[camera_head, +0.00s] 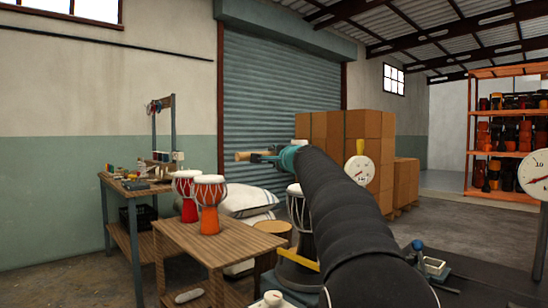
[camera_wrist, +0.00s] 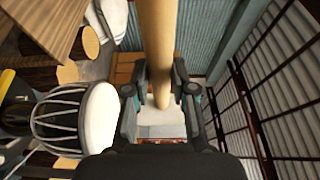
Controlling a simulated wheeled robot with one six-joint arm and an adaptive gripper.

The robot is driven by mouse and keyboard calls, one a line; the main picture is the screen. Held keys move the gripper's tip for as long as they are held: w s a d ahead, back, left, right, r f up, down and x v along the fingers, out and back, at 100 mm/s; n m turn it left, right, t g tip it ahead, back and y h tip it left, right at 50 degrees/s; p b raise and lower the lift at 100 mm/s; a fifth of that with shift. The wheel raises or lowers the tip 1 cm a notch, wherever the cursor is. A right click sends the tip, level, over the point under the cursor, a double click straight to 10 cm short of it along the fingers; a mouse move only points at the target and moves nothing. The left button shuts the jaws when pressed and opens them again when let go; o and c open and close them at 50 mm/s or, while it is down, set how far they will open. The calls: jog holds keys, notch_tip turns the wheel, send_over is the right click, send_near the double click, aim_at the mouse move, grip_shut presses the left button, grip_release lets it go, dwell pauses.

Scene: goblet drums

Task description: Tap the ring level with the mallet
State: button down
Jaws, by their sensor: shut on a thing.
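My gripper (camera_head: 283,158) is at the end of my dark arm, in mid-air in the head view. It is shut on a pale wooden mallet (camera_head: 243,156), whose wooden end sticks out to the left. In the wrist view the mallet's handle (camera_wrist: 156,45) runs between the two fingers of the gripper (camera_wrist: 157,90). A dark drum with a white head (camera_head: 297,191) stands below the gripper, partly hidden by my arm. It also shows at the left in the wrist view (camera_wrist: 100,118), apart from the mallet. Whether its ring is level cannot be told.
Two red-and-white drums (camera_head: 208,203) stand on a slatted wooden table (camera_head: 235,247) at left. A workbench (camera_head: 130,184) holds small items. Cardboard boxes (camera_head: 345,130) are stacked behind, before a shutter. An orange rack (camera_head: 470,120) is far right.

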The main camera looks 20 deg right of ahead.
notch_tip(320, 180, down, 8)
jog(key=b, duration=0.8)
notch_tip(320, 180, up, 9)
jog(key=p, duration=0.8)
jog(key=shift+f, duration=0.25)
notch_tip(320, 180, down, 8)
jog(key=b, duration=0.8)
notch_tip(320, 180, up, 8)
jog(key=p, duration=0.7)
jog(key=shift+p, duration=0.35)
